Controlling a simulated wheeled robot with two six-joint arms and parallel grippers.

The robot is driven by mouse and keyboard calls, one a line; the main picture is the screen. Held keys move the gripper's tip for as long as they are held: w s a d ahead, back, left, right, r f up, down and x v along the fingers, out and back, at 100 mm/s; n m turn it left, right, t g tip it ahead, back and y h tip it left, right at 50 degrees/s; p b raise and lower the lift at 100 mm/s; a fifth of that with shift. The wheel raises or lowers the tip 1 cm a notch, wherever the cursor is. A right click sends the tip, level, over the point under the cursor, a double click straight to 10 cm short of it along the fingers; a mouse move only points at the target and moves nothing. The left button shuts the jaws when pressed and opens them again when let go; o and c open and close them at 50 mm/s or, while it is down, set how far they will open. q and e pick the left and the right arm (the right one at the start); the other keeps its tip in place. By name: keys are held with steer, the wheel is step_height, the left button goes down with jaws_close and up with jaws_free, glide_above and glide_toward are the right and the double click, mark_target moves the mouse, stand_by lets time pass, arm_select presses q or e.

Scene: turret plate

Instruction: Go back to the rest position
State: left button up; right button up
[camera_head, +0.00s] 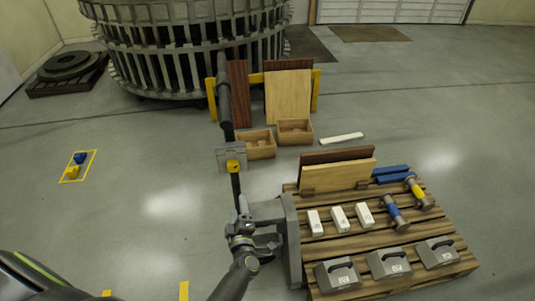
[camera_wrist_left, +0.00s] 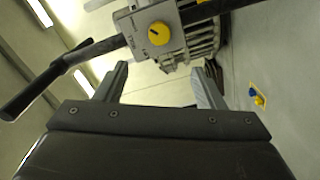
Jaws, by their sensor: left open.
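My left gripper (camera_head: 264,226) is left of the pallet's near-left corner in the head view. In the left wrist view its two fingers (camera_wrist_left: 160,85) stand wide apart with nothing between them. A grey box with a yellow knob (camera_head: 232,160) sits on a dark upright bar (camera_head: 225,100) just past the gripper. In the left wrist view the box (camera_wrist_left: 165,22) lies beyond the fingertips, apart from them, with a black handle (camera_wrist_left: 35,90) at the left. My right gripper is not in view.
A slatted pallet (camera_head: 455,268) at right holds boards (camera_head: 335,174), white blocks (camera_head: 339,217), grey blocks (camera_head: 388,264), and blue and yellow tools (camera_head: 397,213). Wooden bins (camera_head: 295,131) and a large toothed ring (camera_head: 180,70) stand behind. The left floor is mostly clear around a yellow-marked square (camera_head: 78,166).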

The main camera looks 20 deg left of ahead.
arm_select(q)
steer(key=s+d+f+m+g+h+b, duration=0.15)
steer(key=s+f+m+h, duration=0.25)
steer(key=s+f+m, duration=0.5)
steer(key=s+f+m+g+h, duration=0.3)
steer(key=s+f, duration=0.3)
steer(key=f, duration=0.8)
steer(key=s+a+f+m+g, duration=0.2)
steer(key=s+f+g, duration=0.3)
steer(key=s, duration=1)
steer(key=s+a+f+m+g+b, duration=0.1)
steer(key=s+f+m+g, duration=0.3)
steer(key=s+f, duration=0.4)
steer(key=s+a, duration=0.1)
steer(key=s, duration=0.6)
steer(key=shift+s+m+g+h+b, duration=0.2)
steer(key=shift+m+g+h+b, duration=0.1)
steer(key=shift+m+g+h, duration=0.1)
steer(key=shift+a, duration=0.1)
